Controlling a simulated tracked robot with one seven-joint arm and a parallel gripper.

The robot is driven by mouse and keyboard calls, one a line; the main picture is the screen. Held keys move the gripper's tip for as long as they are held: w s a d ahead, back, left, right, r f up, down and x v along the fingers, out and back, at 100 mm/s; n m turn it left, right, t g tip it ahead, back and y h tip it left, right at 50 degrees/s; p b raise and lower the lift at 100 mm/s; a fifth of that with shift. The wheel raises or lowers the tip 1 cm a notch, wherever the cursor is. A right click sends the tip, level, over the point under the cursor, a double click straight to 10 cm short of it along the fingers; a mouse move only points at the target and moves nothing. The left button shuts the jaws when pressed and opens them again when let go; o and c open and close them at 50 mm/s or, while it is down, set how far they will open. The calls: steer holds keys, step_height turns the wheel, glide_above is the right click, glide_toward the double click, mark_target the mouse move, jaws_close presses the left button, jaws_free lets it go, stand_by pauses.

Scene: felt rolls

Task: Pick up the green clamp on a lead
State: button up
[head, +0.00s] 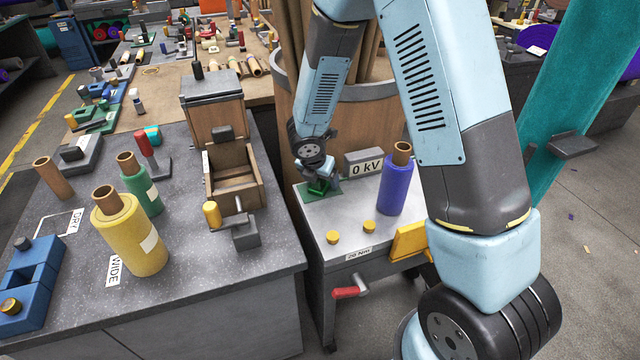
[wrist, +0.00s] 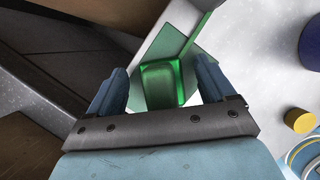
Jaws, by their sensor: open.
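The green clamp (head: 317,188) lies on the small grey cart top, near its back left corner in the head view. In the wrist view the green clamp (wrist: 160,84) shows a raised block on a flat green plate, with a narrow green part running up and to the right. My gripper (wrist: 162,80) is open, with one finger on each side of the green block. Gaps show between the block and both fingers. In the head view my gripper (head: 318,178) is right over the clamp and hides part of it. I cannot make out the lead.
A grey box marked 0 kV (head: 364,163) and a blue roll (head: 396,182) stand to the right of the clamp. Two yellow discs (head: 333,237) lie in front. A wooden box (head: 233,170) stands on the left bench, and a large wooden tub (head: 378,105) is behind.

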steer(key=shift+c, duration=0.5)
steer(key=c, duration=1.3)
steer(key=shift+r, duration=0.15)
